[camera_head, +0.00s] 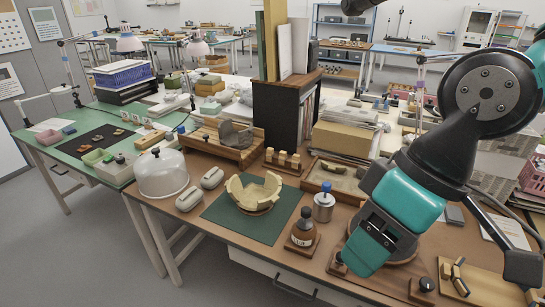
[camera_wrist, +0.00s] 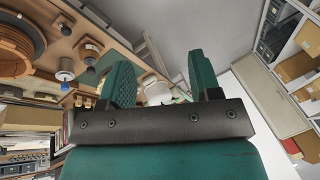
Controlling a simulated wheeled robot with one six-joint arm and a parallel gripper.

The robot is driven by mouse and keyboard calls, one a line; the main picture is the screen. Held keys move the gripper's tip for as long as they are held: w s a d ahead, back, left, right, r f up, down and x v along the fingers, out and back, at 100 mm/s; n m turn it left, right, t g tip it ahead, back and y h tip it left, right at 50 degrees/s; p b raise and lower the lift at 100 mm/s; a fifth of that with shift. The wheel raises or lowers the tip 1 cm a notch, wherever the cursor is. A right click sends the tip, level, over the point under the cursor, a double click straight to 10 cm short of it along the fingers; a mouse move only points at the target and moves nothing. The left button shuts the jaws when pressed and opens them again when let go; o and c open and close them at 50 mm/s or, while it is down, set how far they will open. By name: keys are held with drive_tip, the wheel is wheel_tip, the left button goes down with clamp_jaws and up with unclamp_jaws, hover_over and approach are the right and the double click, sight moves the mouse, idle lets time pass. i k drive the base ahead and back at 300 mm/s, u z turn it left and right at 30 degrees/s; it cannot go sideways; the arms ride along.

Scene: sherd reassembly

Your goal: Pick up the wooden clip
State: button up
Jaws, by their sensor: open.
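Several small upright wooden pieces, possibly the wooden clips (camera_head: 283,158), stand in a rack on the brown bench behind the green mat; I cannot tell their exact shape. Another pale wooden piece (camera_head: 458,279) lies on a board at the lower right. My gripper (camera_head: 372,247) hangs above the front right of the bench, apart from both. In the wrist view my gripper (camera_wrist: 162,76) shows two green fingers spread apart with nothing between them.
A partly rebuilt cream pot (camera_head: 254,190) sits on the green mat (camera_head: 225,213). A brown bottle (camera_head: 303,230) and a metal can with a blue cap (camera_head: 324,205) stand close left of my gripper. A white dome (camera_head: 162,174) and a dark shelf box (camera_head: 279,115) stand farther off.

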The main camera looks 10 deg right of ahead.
sight(270, 153)
drive_tip(key=u, duration=1.55)
drive_tip(key=i, duration=2.4)
drive_tip(key=z, duration=2.3)
